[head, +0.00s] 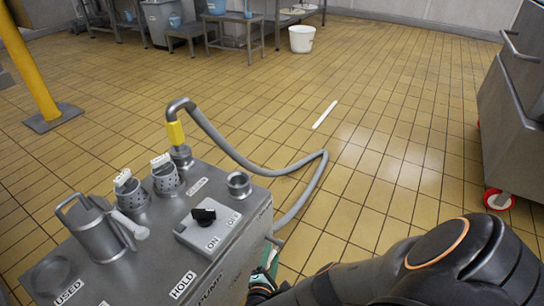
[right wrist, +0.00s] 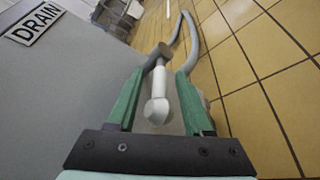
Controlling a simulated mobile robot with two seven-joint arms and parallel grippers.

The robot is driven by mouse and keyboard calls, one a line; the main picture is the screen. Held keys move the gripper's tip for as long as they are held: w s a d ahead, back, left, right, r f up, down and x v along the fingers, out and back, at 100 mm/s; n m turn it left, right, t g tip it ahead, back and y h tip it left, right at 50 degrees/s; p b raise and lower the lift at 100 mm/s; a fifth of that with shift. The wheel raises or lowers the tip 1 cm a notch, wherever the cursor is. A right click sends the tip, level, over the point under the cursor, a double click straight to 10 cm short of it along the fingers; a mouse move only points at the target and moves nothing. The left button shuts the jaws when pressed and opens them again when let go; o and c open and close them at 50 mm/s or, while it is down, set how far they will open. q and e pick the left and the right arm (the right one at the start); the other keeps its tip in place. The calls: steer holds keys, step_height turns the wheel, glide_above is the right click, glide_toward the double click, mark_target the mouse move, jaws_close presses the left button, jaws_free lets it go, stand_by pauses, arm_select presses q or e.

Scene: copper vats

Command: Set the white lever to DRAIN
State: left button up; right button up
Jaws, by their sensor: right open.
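The white lever (right wrist: 158,95) shows in the right wrist view as a short rod with a ball end, joined to a grey hub (right wrist: 160,52). My right gripper (right wrist: 161,76) is open, with one green finger on each side of the lever; I cannot tell whether either touches it. The DRAIN label (right wrist: 36,22) is on the grey panel at upper left. In the head view my right gripper (head: 267,268) is low at the machine's right side, mostly hidden by my arm. I cannot make out the lever there. My left gripper is not in view.
The steel machine (head: 150,255) carries a HOLD label (head: 183,285), a black ON/OFF knob (head: 203,215) and a jug (head: 95,228). A grey hose (head: 225,148) loops down its right side. A wheeled steel unit (head: 512,110) stands right.

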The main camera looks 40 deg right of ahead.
stand_by(0.3)
jaws_close()
stand_by(0.3)
steer(key=shift+d, duration=0.1)
stand_by(0.9)
